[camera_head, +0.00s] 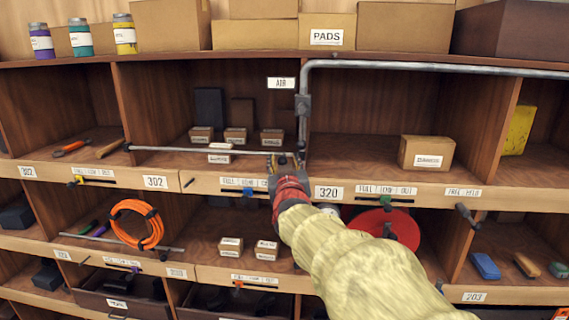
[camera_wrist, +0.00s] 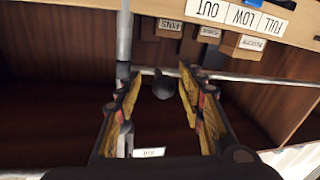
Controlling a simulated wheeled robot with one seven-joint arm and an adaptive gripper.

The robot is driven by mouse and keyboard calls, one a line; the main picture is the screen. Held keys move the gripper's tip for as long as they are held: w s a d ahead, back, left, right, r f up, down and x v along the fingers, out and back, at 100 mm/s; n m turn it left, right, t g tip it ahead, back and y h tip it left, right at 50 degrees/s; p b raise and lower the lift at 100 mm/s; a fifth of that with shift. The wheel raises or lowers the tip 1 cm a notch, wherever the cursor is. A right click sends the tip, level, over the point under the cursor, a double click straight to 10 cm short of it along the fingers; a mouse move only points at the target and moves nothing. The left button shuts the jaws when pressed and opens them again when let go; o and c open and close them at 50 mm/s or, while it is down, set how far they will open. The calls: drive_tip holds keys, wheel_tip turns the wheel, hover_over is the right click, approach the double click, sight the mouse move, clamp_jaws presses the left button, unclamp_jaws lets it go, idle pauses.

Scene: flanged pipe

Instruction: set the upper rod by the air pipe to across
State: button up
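The grey air pipe (camera_head: 303,130) drops from a bend on the right, beside the AIR label (camera_head: 281,83); it is at left in the upside-down wrist view (camera_wrist: 124,40). A long thin grey rod (camera_head: 180,149) lies across the upper bay, level in the picture, from a dark end at left to near the pipe. It also crosses the wrist view (camera_wrist: 240,78). My gripper (camera_head: 285,163) is at the rod's right end, just left of the pipe. In the wrist view its fingers (camera_wrist: 160,95) are apart, with a dark round knob (camera_wrist: 162,86) between them; contact is unclear.
Small labelled boxes (camera_head: 236,136) stand behind the rod. A larger box (camera_head: 426,152) is in the bay right of the pipe. The shelf edge with labels (camera_head: 328,192) runs just below my gripper. A lower rod (camera_head: 85,237) and orange cable (camera_head: 137,224) are lower left.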

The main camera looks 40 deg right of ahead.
drive_tip(key=v, duration=1.2)
idle(0.4)
drive_tip(key=a+f+g+y, duration=0.2)
drive_tip(key=a+f+y, duration=0.5)
drive_tip(key=a+f, duration=0.45)
drive_tip(key=s+a+f+n+g+y+b, duration=0.2)
drive_tip(key=s+a+f+n+g+b, duration=0.1)
drive_tip(key=s+a+f, duration=0.3)
drive_tip(key=s+a+f+n+g+y+b, duration=0.2)
drive_tip(key=s+a+f+b, duration=0.3)
drive_tip(key=a+f, duration=0.5)
drive_tip(key=shift+s+a+f+n+g+y, duration=0.15)
drive_tip(key=shift+s+f+n+g+y, duration=0.3)
drive_tip(key=shift+s+f, duration=0.65)
drive_tip(key=shift+w+f, duration=0.1)
drive_tip(key=shift+w, duration=0.05)
